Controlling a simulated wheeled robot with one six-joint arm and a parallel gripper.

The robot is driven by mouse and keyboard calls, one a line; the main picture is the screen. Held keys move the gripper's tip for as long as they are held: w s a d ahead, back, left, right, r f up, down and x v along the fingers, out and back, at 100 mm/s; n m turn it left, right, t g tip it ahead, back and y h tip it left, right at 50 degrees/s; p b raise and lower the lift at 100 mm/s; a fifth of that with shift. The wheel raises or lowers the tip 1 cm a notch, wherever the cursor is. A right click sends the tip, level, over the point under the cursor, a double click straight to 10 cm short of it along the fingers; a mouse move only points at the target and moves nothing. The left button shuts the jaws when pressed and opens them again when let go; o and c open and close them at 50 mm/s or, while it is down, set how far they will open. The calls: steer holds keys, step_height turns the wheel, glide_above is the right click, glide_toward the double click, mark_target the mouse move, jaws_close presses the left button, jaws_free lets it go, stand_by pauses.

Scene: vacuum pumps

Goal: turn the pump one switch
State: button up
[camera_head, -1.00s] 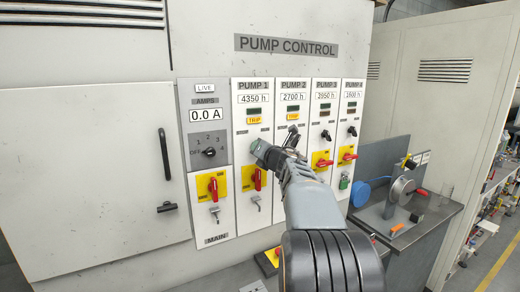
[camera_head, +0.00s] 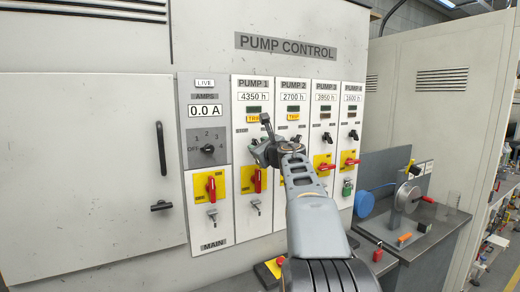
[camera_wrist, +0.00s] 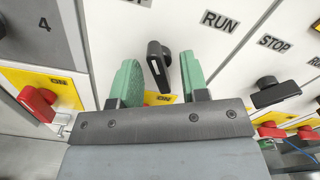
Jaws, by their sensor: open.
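The pump one panel (camera_head: 243,205) is the narrow white strip under the PUMP 1 label, just right of the grey main panel. Its black switch (camera_wrist: 158,66) shows in the wrist view between my two green fingertips, with clear gaps on both sides. The switch handle leans slightly off upright there. My gripper (camera_head: 260,145) is in front of the pump one panel and hides most of that switch in the head view. My gripper (camera_wrist: 160,82) is open around the switch and holds nothing. A RUN label (camera_wrist: 220,20) is to the right of it.
Pump one's red handle (camera_head: 256,181) on its yellow plate sits just below my gripper. The pump two switch (camera_wrist: 275,92) is close on the right, by its STOP label. A bench (camera_head: 425,237) with a blue disc (camera_head: 364,204) stands on the right.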

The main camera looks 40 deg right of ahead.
steer(key=shift+s, duration=0.15)
steer(key=shift+s+a+b, duration=0.15)
steer(key=shift+s+b, duration=0.3)
steer(key=shift+s, duration=0.4)
steer(key=shift+s+a+b, duration=0.2)
steer(key=shift+s+b, duration=0.35)
steer(key=shift+s, duration=0.95)
steer(key=shift+s+a+b, duration=0.2)
steer(key=shift+s+b, duration=0.3)
steer(key=shift+s, duration=0.95)
